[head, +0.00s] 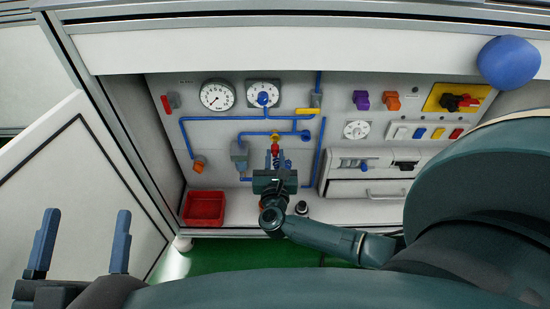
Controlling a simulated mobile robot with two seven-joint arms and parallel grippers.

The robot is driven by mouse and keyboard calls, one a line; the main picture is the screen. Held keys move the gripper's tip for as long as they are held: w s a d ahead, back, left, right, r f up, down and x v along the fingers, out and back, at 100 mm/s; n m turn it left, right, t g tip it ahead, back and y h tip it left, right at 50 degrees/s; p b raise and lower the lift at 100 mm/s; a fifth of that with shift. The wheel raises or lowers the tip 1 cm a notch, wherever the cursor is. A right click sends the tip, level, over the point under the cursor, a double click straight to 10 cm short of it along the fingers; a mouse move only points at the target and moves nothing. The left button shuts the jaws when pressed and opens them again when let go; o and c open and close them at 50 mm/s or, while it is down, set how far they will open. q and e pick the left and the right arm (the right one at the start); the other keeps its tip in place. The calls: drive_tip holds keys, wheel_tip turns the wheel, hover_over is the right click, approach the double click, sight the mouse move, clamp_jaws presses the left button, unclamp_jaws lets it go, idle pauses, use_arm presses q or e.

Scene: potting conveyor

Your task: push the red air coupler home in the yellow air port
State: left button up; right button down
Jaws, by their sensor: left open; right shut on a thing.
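My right gripper (275,160) is in front of the panel, shut on the red air coupler (275,149). The small red coupler shows just above the fingertips. A small yellow fitting, which looks like the yellow air port (276,136), sits on the panel directly above the coupler. The two look close or touching; I cannot tell how deep the coupler sits. The gripper and wrist hide the coupler's lower part. My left gripper (80,242) is open and empty at the lower left, far from the panel.
An orange knob (199,165) is left, and a red bin (203,208) stands on the ledge. Switches (437,133) and a drawer (366,188) are right. A blue ball (508,63) is at upper right.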

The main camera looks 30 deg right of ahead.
sight(275, 151)
drive_tip(key=shift+b, duration=0.45)
idle(1.1)
idle(0.4)
drive_tip(key=shift+b+x, duration=0.4)
drive_tip(key=shift+x, duration=0.55)
drive_tip(key=shift+w+d+f+b, duration=0.1)
drive_tip(key=shift+w+d+b, duration=0.2)
drive_tip(key=shift+w+b, duration=0.15)
drive_tip(key=c, duration=1.2)
unclamp_jaws()
drive_tip(key=shift+f, duration=0.1)
